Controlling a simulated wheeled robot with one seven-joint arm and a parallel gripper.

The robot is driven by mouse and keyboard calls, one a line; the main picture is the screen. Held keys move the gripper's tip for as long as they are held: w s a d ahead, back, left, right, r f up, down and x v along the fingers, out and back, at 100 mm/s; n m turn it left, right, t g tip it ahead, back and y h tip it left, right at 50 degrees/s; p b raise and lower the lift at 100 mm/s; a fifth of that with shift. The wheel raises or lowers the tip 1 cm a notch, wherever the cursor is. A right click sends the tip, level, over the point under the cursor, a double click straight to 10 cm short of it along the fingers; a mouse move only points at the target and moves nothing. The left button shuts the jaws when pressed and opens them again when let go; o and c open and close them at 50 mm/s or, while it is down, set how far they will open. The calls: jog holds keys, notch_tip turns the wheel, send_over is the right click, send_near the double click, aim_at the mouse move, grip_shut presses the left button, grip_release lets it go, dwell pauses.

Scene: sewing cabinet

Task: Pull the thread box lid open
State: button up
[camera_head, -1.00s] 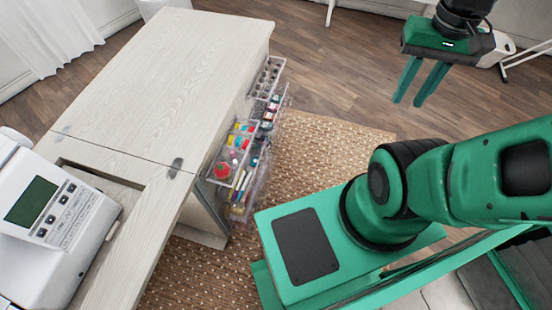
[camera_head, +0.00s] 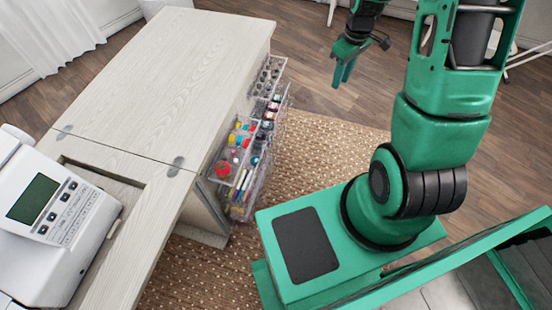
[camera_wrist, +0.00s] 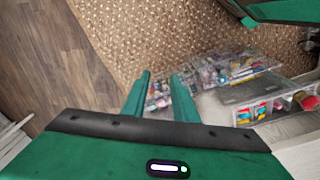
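Clear plastic boxes hang along the right side of the pale wooden cabinet (camera_head: 165,75). The nearer clear box (camera_head: 224,178) holds a red spool and small coloured items; the farther box (camera_head: 251,91) holds rows of dark items. I cannot tell for sure which one is the thread box, or make out its lid clearly. In the wrist view, a clear box (camera_wrist: 232,117) with coloured spools is at the right, and more filled boxes lie beyond my fingers. My gripper (camera_head: 342,80) is to the right of the boxes, apart from them. Its two fingers (camera_wrist: 160,75) are spread with nothing between them.
A white sewing machine (camera_head: 62,215) stands on the cabinet at the lower left. A woven rug (camera_head: 310,160) covers the wooden floor (camera_head: 310,50) beside the boxes. The space between my gripper and the boxes looks clear.

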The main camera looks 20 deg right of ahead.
jog(key=w+a+f+n+y, duration=0.1)
jog(key=w+a+f+n, duration=0.2)
jog(key=f, duration=0.8)
jog(key=w+a+f+n+y, duration=0.1)
jog(key=w+a+f+n, duration=0.2)
jog(key=f, duration=0.7)
jog(key=a+f, duration=0.4)
jog(key=f, duration=0.5)
jog(key=a+f+n+y, duration=0.1)
jog(key=a+f, duration=0.3)
jog(key=f, duration=0.6)
jog(key=a+f+n+t+y, duration=0.1)
jog(key=a+f, duration=0.4)
jog(key=f, duration=0.4)
jog(key=shift+s+f, duration=0.15)
jog(key=shift+s, duration=0.1)
jog(key=shift+c, duration=0.2)
grip_shut()
jog(key=shift+w+d, duration=0.15)
jog(key=shift+w, duration=0.1)
